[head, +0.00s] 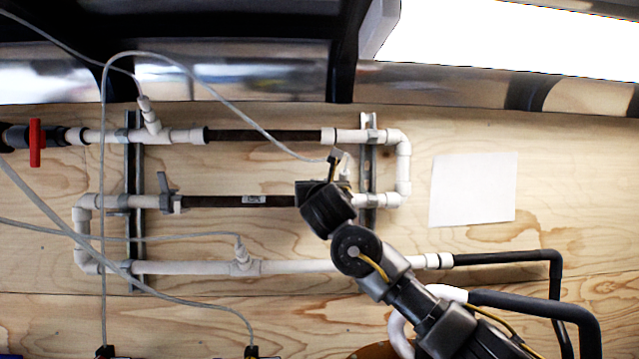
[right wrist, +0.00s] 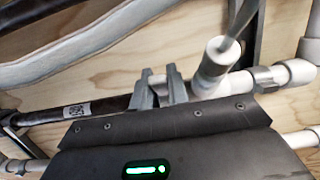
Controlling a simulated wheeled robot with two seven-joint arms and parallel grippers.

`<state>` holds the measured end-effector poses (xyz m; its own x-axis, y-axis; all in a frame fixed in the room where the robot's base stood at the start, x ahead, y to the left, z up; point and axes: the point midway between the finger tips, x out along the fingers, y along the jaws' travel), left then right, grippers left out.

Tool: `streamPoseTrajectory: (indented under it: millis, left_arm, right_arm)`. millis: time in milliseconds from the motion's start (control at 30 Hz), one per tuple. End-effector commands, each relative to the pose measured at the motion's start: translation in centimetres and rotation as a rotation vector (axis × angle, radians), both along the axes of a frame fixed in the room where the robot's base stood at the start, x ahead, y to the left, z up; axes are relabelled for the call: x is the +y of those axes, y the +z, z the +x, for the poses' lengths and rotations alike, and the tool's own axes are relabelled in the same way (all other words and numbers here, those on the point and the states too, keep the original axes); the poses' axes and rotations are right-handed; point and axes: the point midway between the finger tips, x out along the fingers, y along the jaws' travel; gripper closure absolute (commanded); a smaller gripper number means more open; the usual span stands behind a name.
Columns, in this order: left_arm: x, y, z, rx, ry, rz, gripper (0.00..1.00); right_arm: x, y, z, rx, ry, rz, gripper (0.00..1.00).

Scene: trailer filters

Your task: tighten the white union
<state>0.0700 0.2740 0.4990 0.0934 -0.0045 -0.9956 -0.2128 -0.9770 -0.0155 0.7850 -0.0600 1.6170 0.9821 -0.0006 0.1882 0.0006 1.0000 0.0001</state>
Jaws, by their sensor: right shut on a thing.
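The white union (right wrist: 157,79) shows as a small pale piece between my right gripper's fingers, at the right end of the dark middle pipe (head: 240,201). My right gripper (right wrist: 160,92) is shut on it, one grey finger on each side. In the head view the same gripper (head: 310,190) sits over the middle pipe and its wrist hides the union. A white tee (right wrist: 215,62) with a cable stands just right of the fingers in the right wrist view. My left gripper is in neither view.
A pipe run is fixed to a plywood wall by metal struts (head: 134,230). A thin grey cable (head: 215,95) loops across it to the tee near my gripper. A red valve handle (head: 37,143) is at far left. A white sheet (head: 473,189) is at right. Black hose (head: 510,257) runs lower right.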

Motion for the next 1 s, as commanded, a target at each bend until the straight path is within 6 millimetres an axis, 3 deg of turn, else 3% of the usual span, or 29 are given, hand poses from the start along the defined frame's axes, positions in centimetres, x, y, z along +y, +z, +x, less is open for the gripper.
streamPoseTrajectory:
  millis: [500, 533, 667, 1000]
  left_arm:
    - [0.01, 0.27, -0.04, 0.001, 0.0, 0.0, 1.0]
    - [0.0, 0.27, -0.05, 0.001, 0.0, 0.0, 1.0]
    - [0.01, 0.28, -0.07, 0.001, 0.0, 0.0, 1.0]
    - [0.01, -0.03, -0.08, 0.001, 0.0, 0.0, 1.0]
  right_arm:
    - [-0.01, -0.23, 0.21, 0.029, -0.002, -0.002, 1.0]
    - [-0.01, -0.24, 0.21, 0.029, -0.002, -0.002, 0.81]
    - [0.0, -0.18, 0.19, 0.028, -0.001, -0.001, 0.64]
    - [0.03, -0.17, -0.12, 0.024, 0.001, 0.0, 0.62]
